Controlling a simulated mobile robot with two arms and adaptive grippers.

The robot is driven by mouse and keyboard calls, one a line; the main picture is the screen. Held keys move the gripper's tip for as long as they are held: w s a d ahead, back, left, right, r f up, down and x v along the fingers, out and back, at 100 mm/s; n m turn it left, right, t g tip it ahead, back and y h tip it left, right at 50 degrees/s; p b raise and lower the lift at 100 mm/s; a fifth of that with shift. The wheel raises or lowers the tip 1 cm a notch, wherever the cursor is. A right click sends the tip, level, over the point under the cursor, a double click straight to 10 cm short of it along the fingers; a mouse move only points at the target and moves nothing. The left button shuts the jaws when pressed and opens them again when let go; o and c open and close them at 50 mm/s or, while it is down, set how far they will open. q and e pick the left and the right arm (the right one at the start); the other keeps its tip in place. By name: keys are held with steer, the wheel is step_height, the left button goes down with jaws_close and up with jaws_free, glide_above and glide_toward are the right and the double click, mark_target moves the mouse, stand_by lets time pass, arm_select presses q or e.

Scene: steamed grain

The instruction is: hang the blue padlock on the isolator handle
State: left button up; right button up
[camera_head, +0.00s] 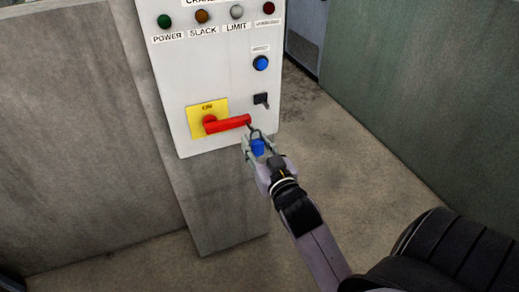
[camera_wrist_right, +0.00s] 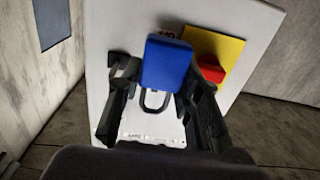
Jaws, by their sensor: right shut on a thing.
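The blue padlock (camera_head: 258,147) is held in my right gripper (camera_head: 256,150), just below the tip of the isolator handle (camera_head: 228,124). In the right wrist view the padlock (camera_wrist_right: 166,63) sits between the two dark fingers of the gripper (camera_wrist_right: 165,95), with its dark shackle loop in front of the panel. The red handle lies nearly level across its yellow plate (camera_head: 194,121); its red part also shows in the wrist view (camera_wrist_right: 211,69). The shackle top is close to the handle's end; I cannot tell whether they touch. My left gripper is not in view.
The grey control panel (camera_head: 180,75) carries several lamps along its top, a blue button (camera_head: 261,63) and a small black switch (camera_head: 261,99) above the handle's end. It stands on a grey pedestal (camera_head: 222,205). Walls flank it left and right; the floor (camera_head: 335,160) on the right is clear.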

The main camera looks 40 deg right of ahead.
steer(key=shift+b+x, duration=0.4)
steer(key=shift+x, duration=1.4)
steer(key=shift+w+d+f, duration=0.2)
steer(key=shift+w+f, duration=0.35)
steer(key=shift+f, duration=0.1)
steer(key=o, duration=1.3)
steer(key=shift+w, duration=0.1)
steer(key=v, duration=1.2)
